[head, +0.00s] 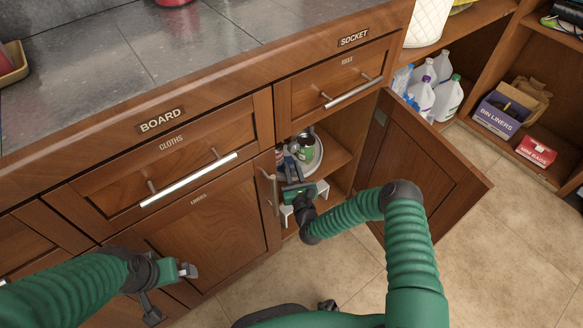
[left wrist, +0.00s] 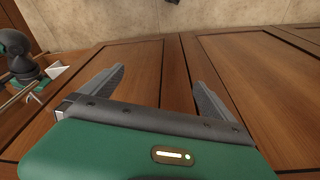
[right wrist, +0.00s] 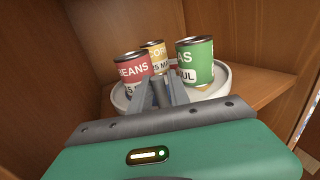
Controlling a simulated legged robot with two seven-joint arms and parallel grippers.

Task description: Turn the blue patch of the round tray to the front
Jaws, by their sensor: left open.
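The round white tray (right wrist: 226,78) is on a shelf inside the open cupboard; part of it also shows in the head view (head: 318,158). It holds a red beans can (right wrist: 133,72), a yellow can (right wrist: 154,52) and a green can (right wrist: 195,60). No blue patch can be made out. My right gripper (right wrist: 157,84) is at the tray's near side, its fingers close together in front of the cans. They hide part of the rim, and I cannot tell whether anything is between them. My left gripper (left wrist: 157,80) is open and empty, in front of the closed cupboard doors.
The open cupboard door (head: 425,165) stands to the right of my right gripper (head: 297,192). A drawer with a bar handle (head: 352,92) is above the opening. Several jugs (head: 447,98) and a bin liners box (head: 500,115) are at right. The floor in front is clear.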

